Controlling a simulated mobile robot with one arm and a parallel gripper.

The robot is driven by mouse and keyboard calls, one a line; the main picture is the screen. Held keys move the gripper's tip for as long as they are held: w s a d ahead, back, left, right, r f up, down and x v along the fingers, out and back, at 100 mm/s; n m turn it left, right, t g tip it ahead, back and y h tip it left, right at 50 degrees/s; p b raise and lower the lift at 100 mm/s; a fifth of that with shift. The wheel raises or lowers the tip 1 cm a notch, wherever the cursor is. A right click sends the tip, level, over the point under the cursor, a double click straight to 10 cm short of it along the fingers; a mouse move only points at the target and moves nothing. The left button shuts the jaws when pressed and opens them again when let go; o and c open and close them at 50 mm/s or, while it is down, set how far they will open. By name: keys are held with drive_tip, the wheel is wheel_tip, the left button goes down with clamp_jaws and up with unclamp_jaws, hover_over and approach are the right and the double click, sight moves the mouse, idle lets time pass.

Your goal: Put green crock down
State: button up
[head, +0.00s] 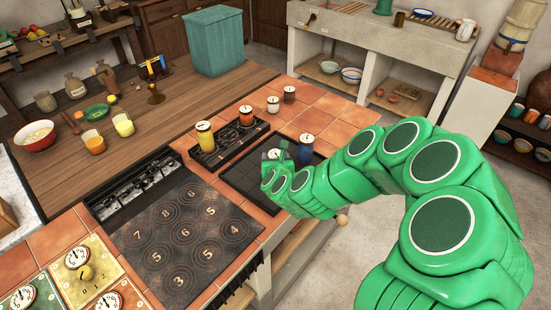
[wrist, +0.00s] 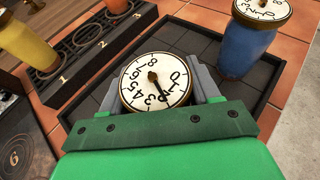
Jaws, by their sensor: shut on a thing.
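My gripper (head: 275,157) is shut on a crock with a numbered white dial lid (wrist: 155,81), its grey fingers at either side of the lid. The crock's body is hidden under the lid and gripper, so its colour is hard to make out. It is over the dark gridded tray (head: 240,173), which also shows in the wrist view (wrist: 197,44). I cannot tell whether its base touches the tray. A blue crock (head: 306,148) with a dial lid stands at the tray's right end, also in the wrist view (wrist: 246,50).
A black rack (head: 228,142) numbered 1, 2, 3 holds a yellow crock (head: 205,137) and a red crock (head: 246,117). Two small crocks, white (head: 273,104) and brown (head: 289,94), stand on the tiles behind. A numbered dark plate (head: 185,240) lies front left.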

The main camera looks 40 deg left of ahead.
drive_tip(key=shift+f, duration=0.2)
drive_tip(key=o, duration=1.5)
drive_tip(key=shift+r, duration=0.2)
drive_tip(key=shift+s+d+r, duration=0.2)
drive_tip(key=shift+s+d, duration=0.15)
drive_tip(key=shift+d, duration=0.2)
drive_tip(key=shift+v, duration=3.05)
drive_tip(key=shift+r, duration=0.1)
